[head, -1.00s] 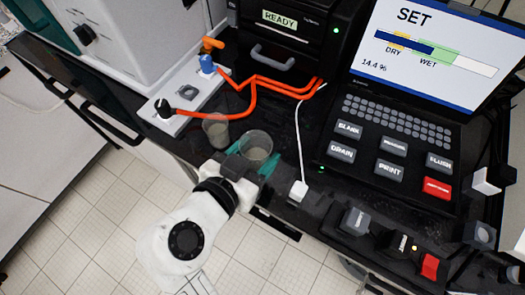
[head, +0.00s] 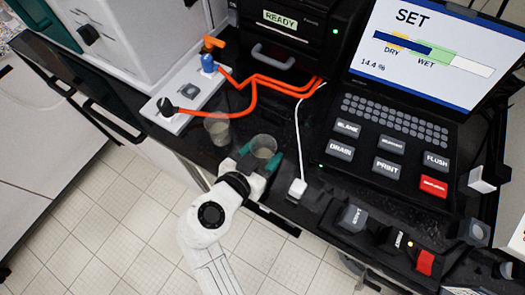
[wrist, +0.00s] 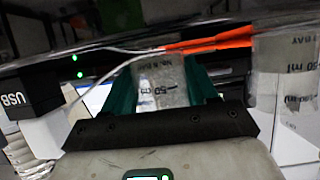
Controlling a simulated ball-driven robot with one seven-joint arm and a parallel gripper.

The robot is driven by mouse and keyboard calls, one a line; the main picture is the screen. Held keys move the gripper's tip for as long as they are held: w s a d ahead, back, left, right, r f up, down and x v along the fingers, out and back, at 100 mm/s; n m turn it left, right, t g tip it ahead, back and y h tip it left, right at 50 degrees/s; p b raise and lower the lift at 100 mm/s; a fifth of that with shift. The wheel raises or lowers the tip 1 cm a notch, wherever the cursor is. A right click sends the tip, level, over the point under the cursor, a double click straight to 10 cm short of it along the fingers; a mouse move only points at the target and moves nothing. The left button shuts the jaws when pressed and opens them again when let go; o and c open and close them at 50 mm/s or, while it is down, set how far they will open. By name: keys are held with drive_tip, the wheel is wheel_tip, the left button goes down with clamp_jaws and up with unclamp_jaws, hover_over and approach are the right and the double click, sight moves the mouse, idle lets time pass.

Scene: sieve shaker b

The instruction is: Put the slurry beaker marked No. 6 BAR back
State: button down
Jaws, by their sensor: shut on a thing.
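A clear beaker (head: 264,144) with grey slurry stands upright between the teal fingers of my gripper (head: 262,160), near the bench's front edge. In the wrist view, my gripper (wrist: 163,92) is shut on this beaker (wrist: 160,78).
Orange tubes (head: 258,88) run behind the beakers to a pale block with a blue fitting (head: 207,64). A white cable with a plug (head: 297,187) lies right of the held beaker. A black keypad console (head: 385,145) with a screen stands farther right. Dark bench between is narrow.

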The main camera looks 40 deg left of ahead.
drive_tip(key=shift+f, duration=0.2)
drive_tip(key=shift+c, duration=1.6)
unclamp_jaws()
drive_tip(key=shift+r, duration=0.1)
drive_tip(key=shift+r, duration=0.15)
drive_tip(key=b+v, duration=0.1)
drive_tip(key=v, duration=1.1)
drive_tip(key=shift+b, duration=0.3)
